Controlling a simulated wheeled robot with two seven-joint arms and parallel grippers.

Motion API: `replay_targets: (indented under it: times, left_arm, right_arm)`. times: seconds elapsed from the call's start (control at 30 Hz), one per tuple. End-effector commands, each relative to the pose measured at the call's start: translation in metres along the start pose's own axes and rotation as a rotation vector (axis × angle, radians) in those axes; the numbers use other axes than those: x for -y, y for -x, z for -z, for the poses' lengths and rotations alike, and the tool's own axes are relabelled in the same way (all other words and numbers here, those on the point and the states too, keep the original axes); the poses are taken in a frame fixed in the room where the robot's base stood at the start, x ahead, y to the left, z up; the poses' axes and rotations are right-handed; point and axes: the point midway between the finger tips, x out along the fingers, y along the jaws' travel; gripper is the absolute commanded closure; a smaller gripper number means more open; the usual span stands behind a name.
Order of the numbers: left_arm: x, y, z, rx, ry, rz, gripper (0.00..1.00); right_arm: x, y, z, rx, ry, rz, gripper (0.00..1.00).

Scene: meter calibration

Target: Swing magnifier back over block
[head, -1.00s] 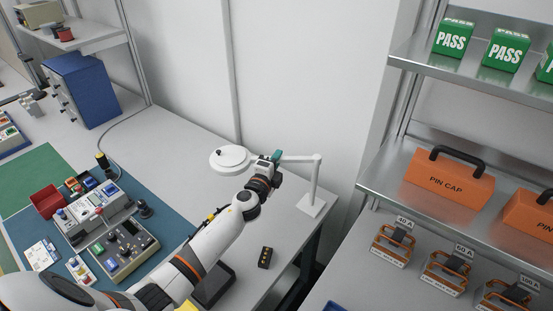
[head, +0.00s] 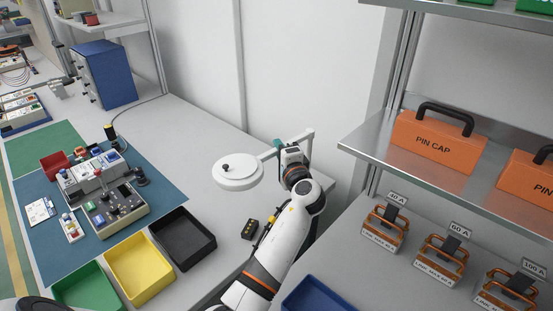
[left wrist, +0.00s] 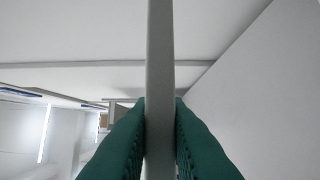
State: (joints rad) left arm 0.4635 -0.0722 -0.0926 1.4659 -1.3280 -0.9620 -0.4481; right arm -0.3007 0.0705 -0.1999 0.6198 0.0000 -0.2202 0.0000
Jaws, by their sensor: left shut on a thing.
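The magnifier has a white round head (head: 240,174) with a small dark knob on top and a pale bar (head: 301,137). My left gripper (head: 278,147) is shut on this bar between the head and the post. In the left wrist view its teal fingers (left wrist: 160,130) press on both sides of the grey bar (left wrist: 159,60). My arm hides most of the post and its base. A small black block (head: 250,229) with yellowish dots lies on the bench, lower in the picture than the head. I cannot tell how much of it the head covers from above. My right gripper is out of view.
Black (head: 184,238), yellow (head: 139,268) and green (head: 85,291) trays stand at the bench's front. A blue mat (head: 165,190) holds the meter devices. A shelf with orange pin cap boxes (head: 435,141) stands right. The bench behind the magnifier head is clear.

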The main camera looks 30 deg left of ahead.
Motion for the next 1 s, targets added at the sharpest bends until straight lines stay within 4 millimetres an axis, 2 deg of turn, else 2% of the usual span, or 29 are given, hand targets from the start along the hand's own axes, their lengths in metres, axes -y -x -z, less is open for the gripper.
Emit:
replay_targets:
  times: [0.03,0.2,0.77,0.8,0.9,0.93,1.0]
  left_arm:
    - [0.006,0.002,-0.001,-0.023,0.002,0.004,1.00]
    - [0.003,0.004,-0.002,-0.082,0.001,0.003,1.00]
    - [0.002,0.005,-0.002,-0.116,0.000,0.004,1.00]
    - [0.002,0.005,-0.003,-0.115,0.000,0.004,0.84]
    - [0.002,0.005,-0.002,-0.115,0.000,0.004,0.68]
    - [0.001,0.005,-0.002,-0.115,0.000,0.003,0.64]
    - [0.001,0.005,-0.002,-0.115,0.000,0.003,0.64]
  right_arm:
    - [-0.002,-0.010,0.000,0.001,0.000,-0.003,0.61]
    - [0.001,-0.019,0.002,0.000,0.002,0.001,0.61]
    - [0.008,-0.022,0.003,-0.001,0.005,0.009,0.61]
    - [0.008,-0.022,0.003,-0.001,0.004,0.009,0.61]
    - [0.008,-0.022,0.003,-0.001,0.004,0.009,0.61]
    - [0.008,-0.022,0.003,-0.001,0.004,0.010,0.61]
    - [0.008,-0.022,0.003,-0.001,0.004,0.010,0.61]
